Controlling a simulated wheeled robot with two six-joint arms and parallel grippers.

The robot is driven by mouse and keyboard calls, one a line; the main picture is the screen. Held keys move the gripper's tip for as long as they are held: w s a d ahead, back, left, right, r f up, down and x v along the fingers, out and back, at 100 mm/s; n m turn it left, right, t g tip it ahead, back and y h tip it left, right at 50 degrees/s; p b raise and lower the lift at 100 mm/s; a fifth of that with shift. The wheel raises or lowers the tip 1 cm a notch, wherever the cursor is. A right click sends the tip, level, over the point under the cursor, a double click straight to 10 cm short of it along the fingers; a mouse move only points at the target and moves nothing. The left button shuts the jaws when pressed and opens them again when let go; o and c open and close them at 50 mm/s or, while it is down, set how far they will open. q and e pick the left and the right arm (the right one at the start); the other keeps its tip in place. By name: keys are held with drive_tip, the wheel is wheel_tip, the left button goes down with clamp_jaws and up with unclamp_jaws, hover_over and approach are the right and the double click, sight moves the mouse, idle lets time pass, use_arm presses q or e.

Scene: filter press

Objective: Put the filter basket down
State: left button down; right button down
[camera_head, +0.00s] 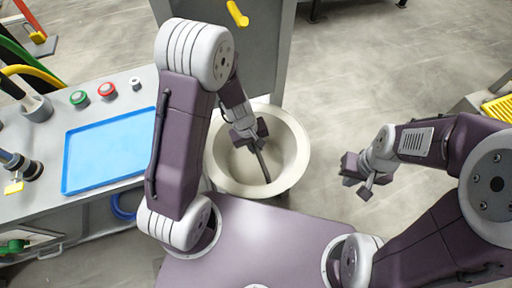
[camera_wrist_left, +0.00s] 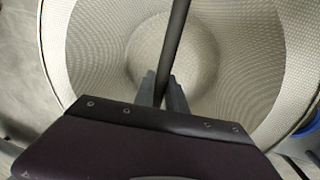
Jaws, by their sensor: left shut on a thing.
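The filter basket (camera_head: 293,150) is a round cream bowl with a wide rim, in the middle of the head view. Its fine mesh wall (camera_wrist_left: 255,60) fills the left wrist view. My left gripper (camera_head: 257,146) is over the inside of the basket, shut on its dark rod-like handle (camera_head: 264,166). In the left wrist view both fingers (camera_wrist_left: 163,90) close on this handle (camera_wrist_left: 173,45), which runs across the bowl. Whether the basket rests on anything is hidden. My right gripper (camera_head: 358,180) is out to the right, apart from the basket; its finger gap is unclear.
A grey console with a blue panel (camera_head: 108,150), green and red buttons (camera_head: 106,89) and valves stands at the left. A grey cabinet (camera_head: 262,50) stands just behind the basket. A yellow grated thing (camera_head: 498,108) is at the right edge. Open concrete floor (camera_head: 370,75) lies right of the basket.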

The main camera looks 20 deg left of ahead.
use_arm(q)
drive_tip(key=shift+s+d, duration=0.15)
drive_tip(key=shift+s, duration=0.1)
drive_tip(key=c, duration=1.4)
unclamp_jaws()
drive_tip(key=shift+s+r, duration=0.1)
drive_tip(key=shift+o, duration=0.2)
